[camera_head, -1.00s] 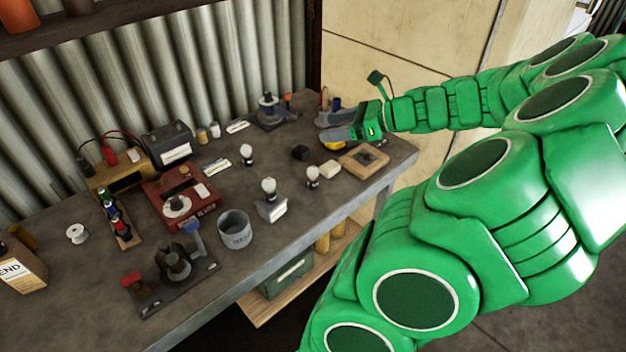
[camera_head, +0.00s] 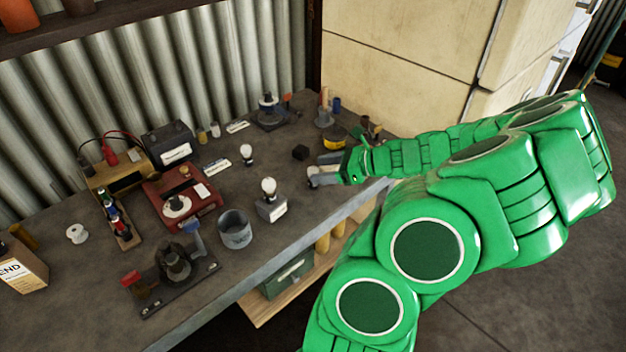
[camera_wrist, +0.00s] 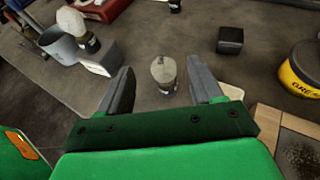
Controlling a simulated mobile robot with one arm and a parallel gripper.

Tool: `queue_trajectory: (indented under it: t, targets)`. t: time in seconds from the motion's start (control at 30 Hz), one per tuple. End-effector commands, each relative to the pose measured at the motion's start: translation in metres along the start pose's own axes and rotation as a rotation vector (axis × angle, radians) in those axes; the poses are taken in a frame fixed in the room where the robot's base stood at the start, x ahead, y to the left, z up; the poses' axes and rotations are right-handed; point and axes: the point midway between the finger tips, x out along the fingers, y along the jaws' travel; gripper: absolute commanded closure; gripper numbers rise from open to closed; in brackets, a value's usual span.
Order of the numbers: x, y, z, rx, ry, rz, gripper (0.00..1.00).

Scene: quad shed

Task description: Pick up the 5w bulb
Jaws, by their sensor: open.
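Three small bulbs with pale globes and dark bases show on the bench; I cannot read which one is marked 5w. One bulb (camera_wrist: 164,74) stands upright between my fingers in the wrist view, just ahead of the palm, with no contact that I can make out. A second bulb (camera_head: 268,186) stands on a pale block (camera_head: 271,208). A third bulb (camera_head: 246,154) stands farther back; only its base (camera_wrist: 175,5) shows at the wrist view's top edge. My gripper (camera_head: 316,171) is open, low over the bench near its front right edge; it also shows in the wrist view (camera_wrist: 160,68).
A grey cup (camera_head: 235,232) stands left of the block. A black cube (camera_head: 300,152) and a yellow-and-black grease tin (camera_head: 334,141) are close to my gripper. A red device (camera_head: 183,195) and a vise-like tool (camera_head: 173,262) fill the left. Bare bench lies between the bulbs.

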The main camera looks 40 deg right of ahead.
Motion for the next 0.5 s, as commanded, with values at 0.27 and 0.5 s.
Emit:
queue_trajectory:
  t: [0.27, 0.5]
  targets:
    - [0.024, -0.002, 0.000, 0.001, -0.002, 0.001, 0.34]
    - [0.049, -0.003, -0.001, 0.001, -0.002, 0.003, 0.34]
